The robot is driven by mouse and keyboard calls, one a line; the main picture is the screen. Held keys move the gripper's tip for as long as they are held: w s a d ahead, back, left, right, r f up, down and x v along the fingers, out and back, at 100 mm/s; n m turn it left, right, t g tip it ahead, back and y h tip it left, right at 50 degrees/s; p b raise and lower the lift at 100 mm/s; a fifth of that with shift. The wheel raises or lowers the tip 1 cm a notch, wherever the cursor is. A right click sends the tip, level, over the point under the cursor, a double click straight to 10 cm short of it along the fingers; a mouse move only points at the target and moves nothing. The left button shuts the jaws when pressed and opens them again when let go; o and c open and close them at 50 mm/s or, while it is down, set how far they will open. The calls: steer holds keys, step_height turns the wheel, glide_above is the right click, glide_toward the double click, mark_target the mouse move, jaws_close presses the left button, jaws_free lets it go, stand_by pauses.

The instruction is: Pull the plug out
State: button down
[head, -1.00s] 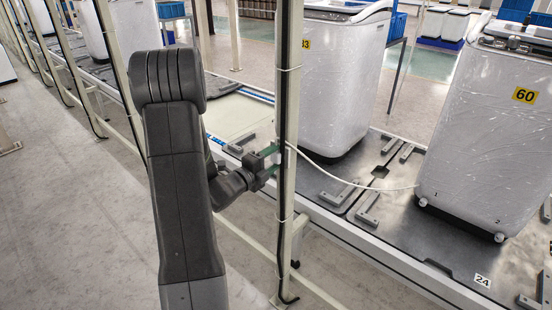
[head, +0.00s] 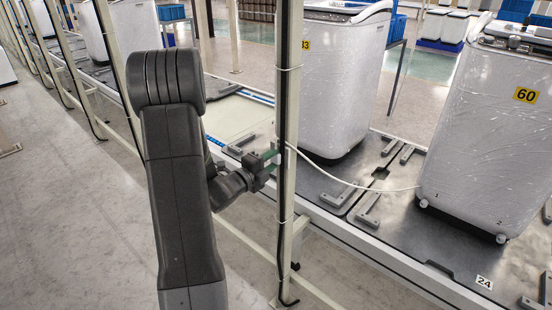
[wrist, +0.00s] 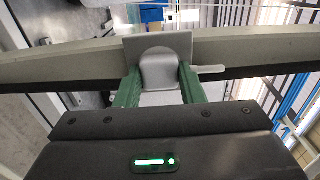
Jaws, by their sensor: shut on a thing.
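The grey plug (wrist: 159,78) is between the green fingers of my gripper (wrist: 159,73) in the wrist view. The fingers are shut on its sides. Behind it is a light grey socket plate (wrist: 131,46) on a pale post. The plug overlaps the plate in this view; I cannot tell whether there is a gap. A white cable end (wrist: 208,69) sticks out at the right. In the head view, my gripper (head: 272,161) is beside the pale post (head: 291,190), which hides the plug. The white cable (head: 345,181) runs from there to the washing machine marked 60 (head: 470,140).
Another wrapped machine (head: 335,85) stands behind the post on the dark conveyor (head: 440,245). A black cable (head: 281,210) runs down the post. A low rail (head: 250,238) crosses below my gripper. The grey floor (head: 75,220) at the left is clear.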

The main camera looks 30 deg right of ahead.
steer(key=shift+a, duration=0.15)
steer(key=shift+b+v, duration=1.1)
steer(key=shift+v, duration=1.75)
